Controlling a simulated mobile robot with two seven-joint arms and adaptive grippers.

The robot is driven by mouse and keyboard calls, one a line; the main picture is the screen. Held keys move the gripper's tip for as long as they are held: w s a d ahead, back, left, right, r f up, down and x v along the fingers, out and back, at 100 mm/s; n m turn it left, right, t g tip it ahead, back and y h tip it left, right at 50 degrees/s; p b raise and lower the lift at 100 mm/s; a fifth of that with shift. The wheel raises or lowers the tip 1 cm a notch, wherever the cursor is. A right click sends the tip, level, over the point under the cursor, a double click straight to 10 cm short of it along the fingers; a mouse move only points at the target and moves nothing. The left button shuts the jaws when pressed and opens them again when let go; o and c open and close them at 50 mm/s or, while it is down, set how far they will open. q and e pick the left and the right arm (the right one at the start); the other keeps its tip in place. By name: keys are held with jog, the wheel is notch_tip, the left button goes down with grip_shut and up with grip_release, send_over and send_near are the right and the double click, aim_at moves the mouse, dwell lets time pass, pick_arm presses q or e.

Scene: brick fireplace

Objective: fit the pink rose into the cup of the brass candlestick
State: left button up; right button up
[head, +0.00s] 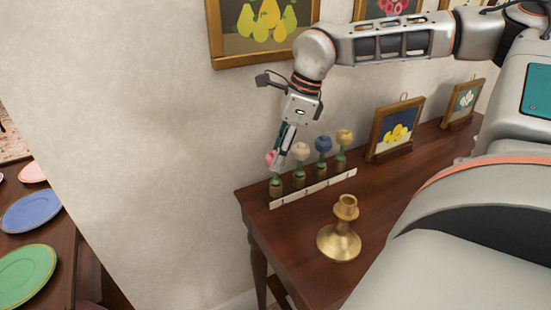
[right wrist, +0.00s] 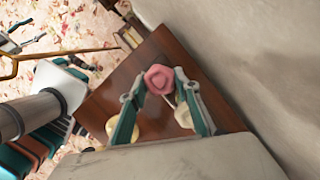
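The pink rose (head: 271,158) is at the left end of the row of flowers, above a small wooden holder (head: 276,187). My right gripper (head: 279,155) points down at it and covers part of it. In the right wrist view the rose (right wrist: 159,79) lies between the two fingertips (right wrist: 161,84). The fingers are close at both sides, but I cannot tell whether they press on it. The brass candlestick (head: 340,235) stands upright at the front of the dark wooden table, its cup (head: 346,203) facing up and empty. My left gripper is not in view.
Cream (head: 302,151), blue (head: 323,144) and yellow (head: 344,136) flowers stand close to the right of the rose, behind a white strip (head: 315,193). Framed pictures (head: 377,152) stand farther back on the table (head: 395,185). The wall is close behind.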

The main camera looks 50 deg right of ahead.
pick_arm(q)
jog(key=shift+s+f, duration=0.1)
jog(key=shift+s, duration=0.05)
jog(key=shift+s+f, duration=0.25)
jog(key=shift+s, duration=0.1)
pick_arm(e)
jog(key=shift+r, duration=0.45)
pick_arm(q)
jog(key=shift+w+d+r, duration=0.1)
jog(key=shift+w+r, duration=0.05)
pick_arm(e)
jog(key=shift+r, duration=0.3)
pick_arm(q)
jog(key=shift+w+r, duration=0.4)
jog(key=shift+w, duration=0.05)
pick_arm(e)
jog(key=shift+r, duration=0.35)
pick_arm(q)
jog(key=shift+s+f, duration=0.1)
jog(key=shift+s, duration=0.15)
pick_arm(e)
jog(key=shift+r, duration=0.3)
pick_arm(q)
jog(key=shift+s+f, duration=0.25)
pick_arm(e)
jog(key=shift+r, duration=0.25)
